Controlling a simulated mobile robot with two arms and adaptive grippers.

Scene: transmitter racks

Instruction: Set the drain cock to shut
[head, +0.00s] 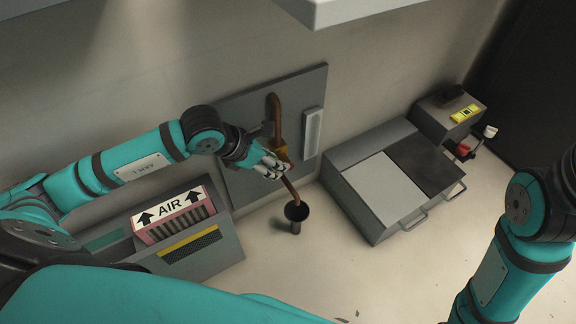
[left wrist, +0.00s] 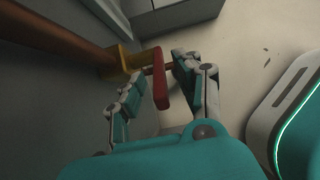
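The drain cock is a brass valve body (head: 281,149) on a copper pipe (head: 276,112) that runs down a grey wall panel (head: 242,185). In the left wrist view the brass body (left wrist: 126,62) has a red lever (left wrist: 161,82) beside it, lying across the line of the pipe. My left gripper (head: 272,168) is at the cock. In the left wrist view its fingers (left wrist: 164,66) stand apart, one on each side of the lever; firm contact is not clear. My right gripper is out of view.
A dark funnel (head: 297,212) stands on the floor under the pipe's end. A gauge strip (head: 312,133) is on the panel's right. A grey cabinet (head: 352,191) stands to the right, an AIR filter unit (head: 172,211) to the left. A white ledge overhangs above. The floor in front is clear.

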